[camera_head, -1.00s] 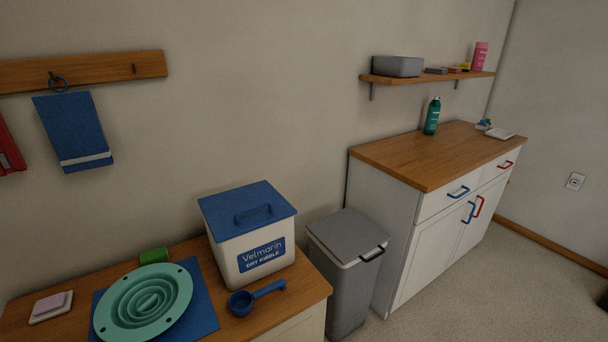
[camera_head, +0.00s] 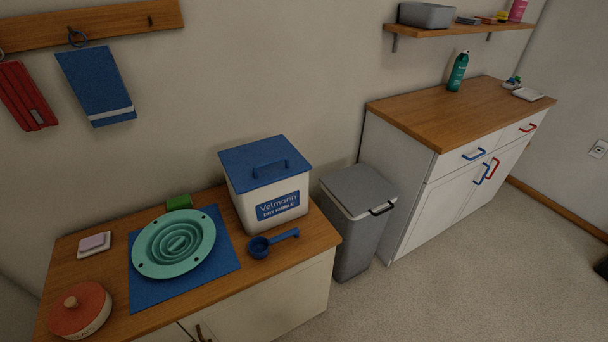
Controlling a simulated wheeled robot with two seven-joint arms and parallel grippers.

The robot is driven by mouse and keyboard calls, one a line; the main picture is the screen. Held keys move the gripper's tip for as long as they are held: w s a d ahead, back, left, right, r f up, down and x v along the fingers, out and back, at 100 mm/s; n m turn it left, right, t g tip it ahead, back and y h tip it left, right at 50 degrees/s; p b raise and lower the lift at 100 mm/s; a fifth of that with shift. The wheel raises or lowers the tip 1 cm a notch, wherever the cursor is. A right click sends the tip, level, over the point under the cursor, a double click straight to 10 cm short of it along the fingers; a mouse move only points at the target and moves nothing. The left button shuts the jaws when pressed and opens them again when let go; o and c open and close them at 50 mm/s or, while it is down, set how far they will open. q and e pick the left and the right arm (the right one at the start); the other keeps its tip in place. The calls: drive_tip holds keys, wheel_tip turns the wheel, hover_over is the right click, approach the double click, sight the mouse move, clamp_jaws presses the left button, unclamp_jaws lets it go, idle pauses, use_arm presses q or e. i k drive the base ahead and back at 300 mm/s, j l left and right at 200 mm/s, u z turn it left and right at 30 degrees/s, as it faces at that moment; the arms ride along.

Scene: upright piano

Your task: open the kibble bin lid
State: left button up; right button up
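The kibble bin (camera_head: 268,209) is a white box with a blue label reading "Velmarin Dry Kibble". It stands at the back right of the low wooden counter (camera_head: 105,245), against the wall. Neither of my grippers shows in the head view.
A blue scoop (camera_head: 262,246) lies just in front of the bin. A teal slow-feeder bowl (camera_head: 149,249) sits on a blue mat (camera_head: 222,265) to its left. A red-lidded jar (camera_head: 80,310) stands front left. A grey trash bin (camera_head: 345,240) stands right of the counter.

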sight(250, 166)
drive_tip(key=i+l+u, duration=0.1)
drive_tip(key=l, duration=0.45)
drive_tip(key=i+l+u, duration=0.1)
drive_tip(key=l, duration=0.5)
drive_tip(key=i+l+u, duration=0.15)
drive_tip(key=l, duration=0.4)
drive_tip(key=i+l+u, duration=0.1)
drive_tip(key=l, duration=0.5)
